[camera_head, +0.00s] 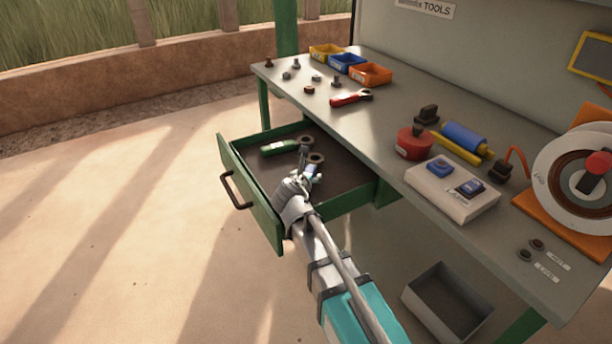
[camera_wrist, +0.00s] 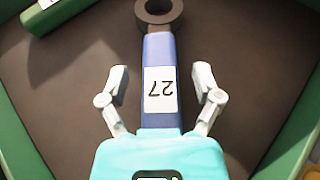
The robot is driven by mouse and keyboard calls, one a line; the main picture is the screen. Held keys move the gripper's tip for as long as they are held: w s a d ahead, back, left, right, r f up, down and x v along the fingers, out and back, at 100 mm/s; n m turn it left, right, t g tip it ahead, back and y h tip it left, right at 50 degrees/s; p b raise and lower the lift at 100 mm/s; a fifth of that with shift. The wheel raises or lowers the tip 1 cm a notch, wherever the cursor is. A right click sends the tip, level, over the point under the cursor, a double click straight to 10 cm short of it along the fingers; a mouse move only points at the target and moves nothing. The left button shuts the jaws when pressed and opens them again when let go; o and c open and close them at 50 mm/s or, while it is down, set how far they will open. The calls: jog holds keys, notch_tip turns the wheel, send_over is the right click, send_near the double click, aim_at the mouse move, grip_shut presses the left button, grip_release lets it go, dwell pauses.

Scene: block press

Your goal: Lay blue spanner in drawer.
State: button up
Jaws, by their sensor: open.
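The blue spanner (camera_wrist: 160,60) lies between the two spread fingers of my gripper (camera_wrist: 161,78) in the wrist view. It has a white label marked 27 and a dark ring end pointing away from me. Gaps show between it and both fingers. Its near end is hidden behind my gripper's body. The drawer (camera_head: 345,178) is green with a dark brown floor and stands pulled open. In the head view my gripper (camera_head: 308,172) is low inside it, and the blue spanner (camera_head: 314,168) is mostly covered. The spanner appears to rest on the drawer floor.
A green spanner (camera_head: 279,147) lies in the drawer near its back left. The bench top (camera_head: 400,110) above holds a red-handled tool (camera_head: 350,98), small bins and several small parts. A grey open box (camera_head: 447,303) stands below the bench at right.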

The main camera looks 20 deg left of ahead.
jog(key=shift+r, duration=0.15)
jog(key=shift+s+r, duration=0.15)
jog(key=shift+s, duration=0.05)
jog(key=p+v, duration=0.4)
jog(key=v, duration=0.7)
jog(key=shift+s+p, duration=0.3)
jog(key=shift+p, duration=0.1)
